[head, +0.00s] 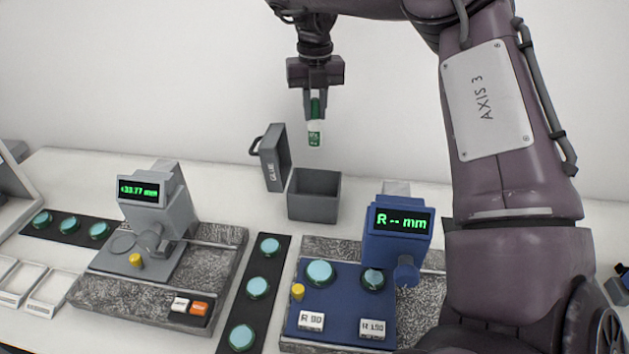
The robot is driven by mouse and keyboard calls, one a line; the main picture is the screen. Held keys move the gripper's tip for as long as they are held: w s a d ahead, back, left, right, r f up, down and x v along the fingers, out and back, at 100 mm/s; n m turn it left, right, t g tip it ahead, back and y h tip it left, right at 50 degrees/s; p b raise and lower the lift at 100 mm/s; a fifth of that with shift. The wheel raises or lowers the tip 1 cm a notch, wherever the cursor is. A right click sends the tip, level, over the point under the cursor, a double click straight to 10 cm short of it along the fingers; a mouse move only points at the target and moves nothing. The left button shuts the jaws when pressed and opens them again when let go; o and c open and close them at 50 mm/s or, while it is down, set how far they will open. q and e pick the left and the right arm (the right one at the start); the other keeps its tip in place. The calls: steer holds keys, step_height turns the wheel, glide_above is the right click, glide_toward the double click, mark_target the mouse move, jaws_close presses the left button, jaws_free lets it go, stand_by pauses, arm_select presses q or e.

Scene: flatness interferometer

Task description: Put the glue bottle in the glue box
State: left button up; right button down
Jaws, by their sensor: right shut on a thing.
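The glue bottle (315,137) is small, white and green, and hangs upright in my right gripper (316,108). The gripper is shut on its green upper part and holds it above the table. The glue box (313,203) is a dark grey open box below the bottle. Its lid (273,160), marked GLUE, stands open at the box's left side. The bottle is apart from the box, above its opening in the picture. The box's inside floor is mostly hidden. My left gripper is not in view.
A grey instrument (139,190) reading +33.77 mm stands at left, and a blue one (400,221) at right. Black strips (262,263) hold several teal discs. White trays (50,291) lie at far left. The table (215,180) is bare behind the grey instrument.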

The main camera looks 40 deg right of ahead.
step_height(320, 180, down, 11)
steer(key=b, duration=0.6)
steer(key=shift+r, duration=0.2)
step_height(320, 180, down, 10)
steer(key=shift+w+d+r+p, duration=0.15)
steer(key=shift+r+p, duration=0.1)
steer(key=shift+p, duration=0.15)
steer(key=shift+f, duration=0.1)
steer(key=c, duration=1.3)
jaws_free()
